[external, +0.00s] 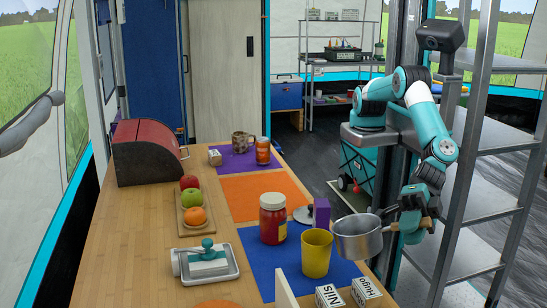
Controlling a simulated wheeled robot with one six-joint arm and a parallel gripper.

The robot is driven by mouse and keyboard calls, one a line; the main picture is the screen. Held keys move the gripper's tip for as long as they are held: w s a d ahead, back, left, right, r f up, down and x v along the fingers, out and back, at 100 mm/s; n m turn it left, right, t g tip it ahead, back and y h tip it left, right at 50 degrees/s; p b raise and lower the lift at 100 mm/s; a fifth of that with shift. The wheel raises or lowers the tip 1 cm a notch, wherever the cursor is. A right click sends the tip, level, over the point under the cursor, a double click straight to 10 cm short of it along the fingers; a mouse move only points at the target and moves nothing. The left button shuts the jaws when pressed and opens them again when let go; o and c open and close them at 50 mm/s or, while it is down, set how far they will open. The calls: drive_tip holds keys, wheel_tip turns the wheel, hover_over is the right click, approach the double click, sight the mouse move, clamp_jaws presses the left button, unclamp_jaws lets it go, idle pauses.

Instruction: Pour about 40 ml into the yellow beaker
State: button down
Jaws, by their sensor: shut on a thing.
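The yellow beaker (316,254) stands upright on a blue mat (261,276) near the right edge of the table. My gripper (410,226) is shut on the handle of a grey metal saucepan (358,241), just right of the beaker. The saucepan looks about level, with its rim close to the beaker's rim in the picture. I cannot tell whether they touch. The saucepan hangs at the table's right edge. What is in the saucepan and in the beaker cannot be made out.
A red jar (273,222), a purple box (321,213) and a round lid (302,214) stand behind the beaker. Name boxes "Nils" (329,296) and "Hugo" (366,291) and an upright white panel (286,290) are in front. A butter dish (232,269) is left. A metal shelf (470,180) stands right.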

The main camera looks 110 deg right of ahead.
drive_tip(key=w+d+r+m+y+p, duration=0.1)
drive_tip(key=w+d+r+m+p, duration=0.4)
drive_tip(key=r, duration=0.4)
drive_tip(key=shift+w+d+r+m+g+y, duration=0.15)
drive_tip(key=shift+w+d+m+g+y, duration=0.2)
drive_tip(key=shift+w+d, duration=0.65)
drive_tip(key=shift+d+r, duration=0.1)
drive_tip(key=shift+d, duration=0.1)
